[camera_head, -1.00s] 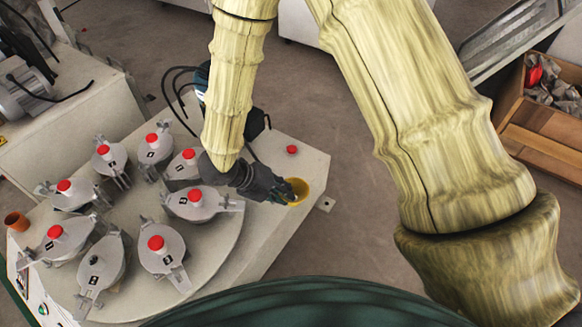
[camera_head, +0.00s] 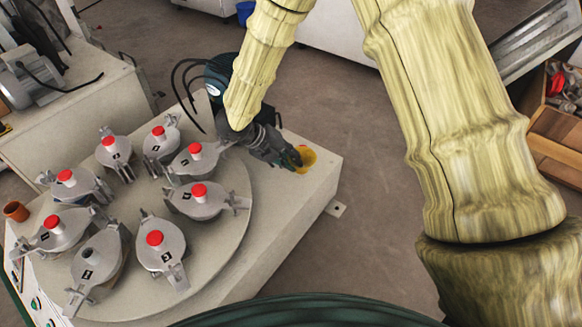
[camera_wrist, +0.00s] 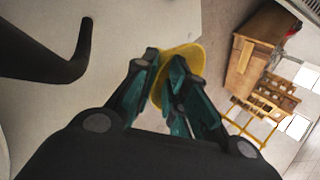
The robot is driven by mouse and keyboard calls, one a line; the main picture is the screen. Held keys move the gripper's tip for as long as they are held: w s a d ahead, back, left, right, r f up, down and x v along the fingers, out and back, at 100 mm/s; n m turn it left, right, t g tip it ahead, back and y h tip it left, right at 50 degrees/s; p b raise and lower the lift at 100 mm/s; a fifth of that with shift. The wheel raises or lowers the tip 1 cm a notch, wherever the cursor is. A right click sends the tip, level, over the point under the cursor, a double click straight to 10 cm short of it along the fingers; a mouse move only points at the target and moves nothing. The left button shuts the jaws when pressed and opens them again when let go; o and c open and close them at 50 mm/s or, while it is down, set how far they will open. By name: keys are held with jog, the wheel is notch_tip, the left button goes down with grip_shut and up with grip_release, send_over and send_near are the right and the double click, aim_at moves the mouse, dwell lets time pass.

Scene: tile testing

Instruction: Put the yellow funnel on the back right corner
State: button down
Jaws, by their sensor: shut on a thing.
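The yellow funnel (camera_head: 309,156) is at the far right corner area of the machine top (camera_head: 290,205) in the head view. My gripper (camera_head: 297,160) is shut on the funnel's edge. In the wrist view the yellow funnel (camera_wrist: 190,54) shows between and beyond the fingers of my gripper (camera_wrist: 168,72), over the pale top near its edge. Fingers hide part of it, and I cannot tell whether it touches the surface.
A round plate (camera_head: 232,240) with several grey lidded pots, most with red knobs, fills the left of the machine top. A brown cup (camera_head: 16,211) stands at the far left. A wooden box (camera_head: 555,135) is at the right. Black cables rise behind my gripper.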

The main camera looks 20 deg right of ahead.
jog(key=shift+w+d+f+b, duration=0.1)
jog(key=shift+w+d+b, duration=0.15)
jog(key=shift+w, duration=0.5)
notch_tip(320, 180, down, 3)
jog(key=shift+s+f+b, duration=0.1)
jog(key=shift+f+b, duration=0.1)
jog(key=shift+b, duration=1.05)
jog(key=c, duration=1.4)
grip_release()
jog(key=shift+f, duration=0.1)
jog(key=shift+c, duration=0.2)
jog(key=p+v, duration=0.5)
jog(key=v, duration=0.7)
